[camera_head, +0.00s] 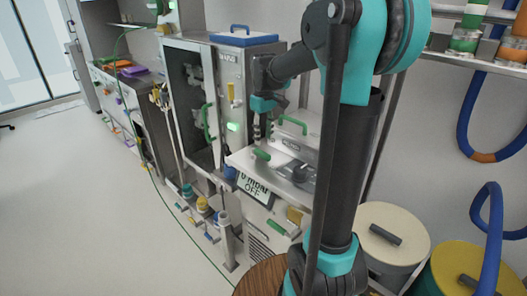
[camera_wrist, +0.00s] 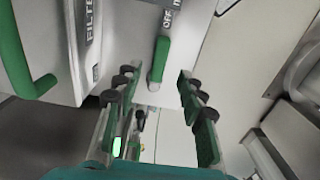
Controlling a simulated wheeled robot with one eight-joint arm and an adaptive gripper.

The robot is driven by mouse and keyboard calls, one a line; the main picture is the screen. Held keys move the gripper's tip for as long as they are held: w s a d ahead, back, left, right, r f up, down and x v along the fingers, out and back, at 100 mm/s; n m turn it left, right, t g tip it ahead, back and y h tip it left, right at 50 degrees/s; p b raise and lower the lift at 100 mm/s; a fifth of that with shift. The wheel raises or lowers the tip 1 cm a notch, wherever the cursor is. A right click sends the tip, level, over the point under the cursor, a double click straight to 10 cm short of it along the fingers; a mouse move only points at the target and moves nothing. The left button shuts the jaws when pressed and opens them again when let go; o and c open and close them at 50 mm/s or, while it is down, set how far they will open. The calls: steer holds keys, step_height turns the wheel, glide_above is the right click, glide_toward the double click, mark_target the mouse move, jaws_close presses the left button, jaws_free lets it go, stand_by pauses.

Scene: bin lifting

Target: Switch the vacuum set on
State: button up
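The vacuum set (camera_head: 238,160) is a pale cabinet with a tilted display (camera_head: 256,187) reading "0 mbar" and "OFF". A short green lever (camera_head: 262,154) sits on its top near the left edge. In the wrist view the green lever (camera_wrist: 159,58) lies beside a label reading "OFF" and "I". My gripper (camera_wrist: 157,80) is open, its dark-padded fingers on either side of the lever's near end; contact cannot be told. In the head view my gripper (camera_head: 264,128) points down just above the lever, partly dark against the cabinet.
A green handle (camera_head: 292,124) and a black knob (camera_head: 300,172) are on the vacuum set's top. A "FILTER" label (camera_wrist: 90,22) and large green handle (camera_wrist: 18,55) are at left in the wrist view. A steel cabinet (camera_head: 228,95) stands behind. Lidded drums (camera_head: 393,228) stand at right.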

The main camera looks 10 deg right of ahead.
mark_target(263, 153)
step_height(263, 153, down, 7)
steer(key=shift+r, duration=0.1)
steer(key=shift+c, duration=0.4)
jaws_close()
